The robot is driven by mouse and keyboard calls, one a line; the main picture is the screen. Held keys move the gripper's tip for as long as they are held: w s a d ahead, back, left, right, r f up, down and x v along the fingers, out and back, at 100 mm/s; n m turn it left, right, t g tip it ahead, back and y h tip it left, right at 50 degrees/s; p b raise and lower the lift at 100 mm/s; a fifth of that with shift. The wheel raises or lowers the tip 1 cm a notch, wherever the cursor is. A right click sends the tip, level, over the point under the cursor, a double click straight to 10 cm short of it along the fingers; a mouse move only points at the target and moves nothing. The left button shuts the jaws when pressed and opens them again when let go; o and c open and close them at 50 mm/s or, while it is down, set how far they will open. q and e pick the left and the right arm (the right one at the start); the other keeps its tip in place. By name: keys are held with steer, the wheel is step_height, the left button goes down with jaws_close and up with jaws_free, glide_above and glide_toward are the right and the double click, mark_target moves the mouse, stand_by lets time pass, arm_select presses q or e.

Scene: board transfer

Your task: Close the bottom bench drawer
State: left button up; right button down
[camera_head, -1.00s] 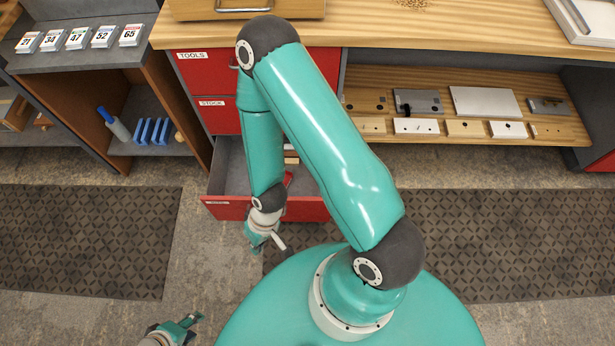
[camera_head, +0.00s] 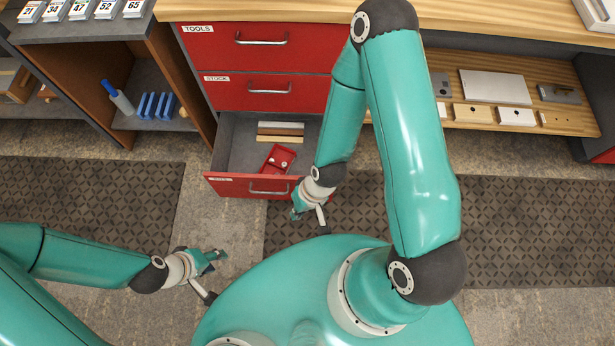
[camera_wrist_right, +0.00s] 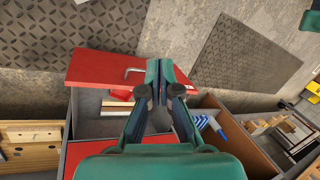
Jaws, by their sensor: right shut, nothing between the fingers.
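The bottom bench drawer is pulled open below two shut red drawers; its red front (camera_head: 235,185) with a metal handle (camera_head: 268,190) stands out over the floor. It also shows in the right wrist view (camera_wrist_right: 95,68). My right gripper (camera_head: 308,216) is shut and empty, just in front of the right end of the drawer front, and covers part of it; I cannot tell if it touches. In the right wrist view the gripper (camera_wrist_right: 158,72) hides part of the drawer. My left gripper (camera_head: 216,275) is open and empty, low at the left, apart from the drawer.
Inside the drawer lie a red tray (camera_head: 278,158) and several flat bars (camera_head: 280,132). The upper drawers, TOOLS (camera_head: 255,55) and STOCK (camera_head: 245,92), are shut. A shelf with blue items (camera_head: 155,106) stands left. Dark floor mats (camera_head: 90,205) lie in front.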

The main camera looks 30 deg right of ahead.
steer(key=shift+s, duration=0.1)
steer(key=s+d+f+n+g+h+b, duration=0.15)
steer(key=s+f+n+g+b, duration=0.3)
steer(key=f+n+b, duration=0.95)
steer(key=w+d+f+n+t+h+b, duration=0.2)
steer(key=w+d+f+n+t+b, duration=0.1)
steer(key=w+n, duration=0.5)
steer(key=w+d+f+n+t+h+b, duration=0.3)
steer(key=w+d+f+n+b, duration=0.3)
steer(key=w, duration=0.5)
steer(key=shift+f+n+t+b, duration=0.75)
steer(key=shift+f+n+b, duration=0.5)
steer(key=shift+n+b, duration=0.4)
